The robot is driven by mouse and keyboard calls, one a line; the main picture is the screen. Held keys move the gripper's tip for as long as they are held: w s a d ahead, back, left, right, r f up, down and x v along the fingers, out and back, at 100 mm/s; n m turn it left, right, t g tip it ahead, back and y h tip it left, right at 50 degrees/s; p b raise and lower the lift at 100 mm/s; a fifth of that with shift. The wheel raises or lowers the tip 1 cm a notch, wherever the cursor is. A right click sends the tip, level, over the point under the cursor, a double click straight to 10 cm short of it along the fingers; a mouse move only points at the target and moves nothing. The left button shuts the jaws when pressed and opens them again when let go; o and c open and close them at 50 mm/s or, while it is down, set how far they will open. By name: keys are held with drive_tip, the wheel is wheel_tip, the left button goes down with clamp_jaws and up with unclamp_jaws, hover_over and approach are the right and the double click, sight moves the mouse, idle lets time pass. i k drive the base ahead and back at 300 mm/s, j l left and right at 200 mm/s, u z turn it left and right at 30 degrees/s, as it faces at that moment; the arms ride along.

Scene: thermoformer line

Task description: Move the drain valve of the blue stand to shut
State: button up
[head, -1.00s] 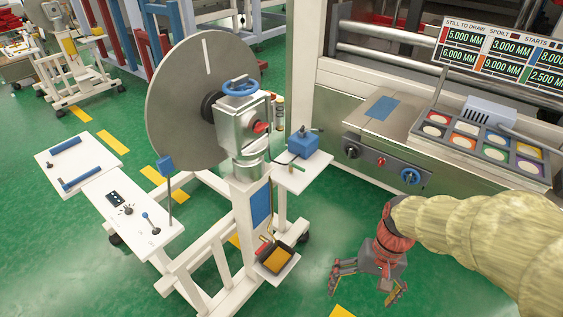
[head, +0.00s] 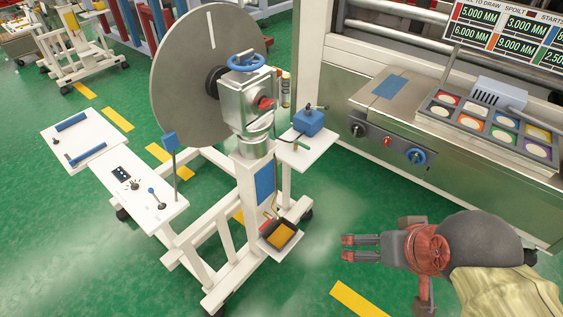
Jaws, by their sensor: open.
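The blue stand (head: 245,200) is a white wheeled frame with a blue plate (head: 264,182), a blue handwheel (head: 245,62) and a large grey disc (head: 190,85). Low on its column a thin brass pipe (head: 275,203) runs down to a dark tray with yellow contents (head: 282,236). A small red part (head: 267,226), seemingly the drain valve's handle, sits beside the tray; its setting is too small to tell. My gripper (head: 345,247) is open and empty, pointing left, to the right of the tray and apart from it.
A small shelf with a blue box (head: 309,122) juts from the stand above the tray. The machine's control panel (head: 388,142) is at the right. A stand with a yellow plate (head: 69,50) is far left. Green floor lies open between gripper and stand.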

sight(270, 218)
drive_tip(key=u, duration=0.55)
drive_tip(key=k+l+u, duration=0.2)
drive_tip(key=l, duration=0.15)
drive_tip(key=l+z, duration=0.65)
drive_tip(key=k+l, duration=0.05)
drive_tip(key=l, duration=0.05)
